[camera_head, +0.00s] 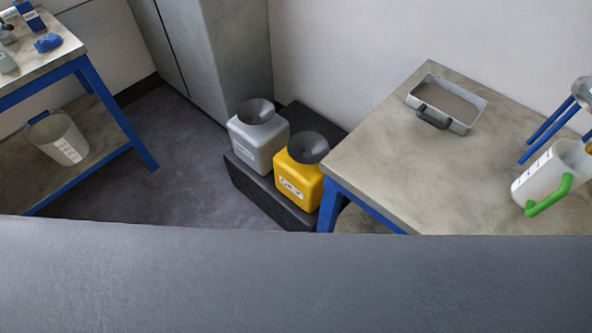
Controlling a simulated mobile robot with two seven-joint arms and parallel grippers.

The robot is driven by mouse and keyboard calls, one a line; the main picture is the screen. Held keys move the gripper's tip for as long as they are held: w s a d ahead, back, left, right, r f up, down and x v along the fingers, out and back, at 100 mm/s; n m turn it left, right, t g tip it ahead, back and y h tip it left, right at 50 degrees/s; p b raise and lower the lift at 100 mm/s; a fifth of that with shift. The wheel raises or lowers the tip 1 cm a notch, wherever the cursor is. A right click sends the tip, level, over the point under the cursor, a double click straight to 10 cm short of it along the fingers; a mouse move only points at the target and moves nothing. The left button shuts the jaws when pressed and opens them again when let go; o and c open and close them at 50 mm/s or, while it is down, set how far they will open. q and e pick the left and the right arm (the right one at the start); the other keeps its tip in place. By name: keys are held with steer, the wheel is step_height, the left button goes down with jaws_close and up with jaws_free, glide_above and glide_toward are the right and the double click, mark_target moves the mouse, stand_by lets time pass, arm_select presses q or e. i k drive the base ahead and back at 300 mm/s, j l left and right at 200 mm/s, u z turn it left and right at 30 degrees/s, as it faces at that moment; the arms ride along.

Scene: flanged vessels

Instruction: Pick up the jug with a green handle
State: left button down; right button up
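The jug with a green handle (545,175) stands on the right table near the right edge of the head view. It is whitish with dark marks on its side, and its green handle (549,197) points toward the front. Neither of my grippers shows in the view, and nothing is seen touching the jug.
The right table (385,145) also holds a grey tray (483,107) and a blue-legged stand (548,128) behind the jug. A grey container (258,141) and a yellow one (297,180) stand on a dark floor platform. Another jug (58,138) is on the left table's lower shelf.

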mark_target(566, 165)
steer(key=z, duration=1.8)
steer(key=u, duration=1.4)
steer(key=k+l+u, duration=0.2)
steer(key=k+l, duration=0.65)
steer(key=l, duration=0.2)
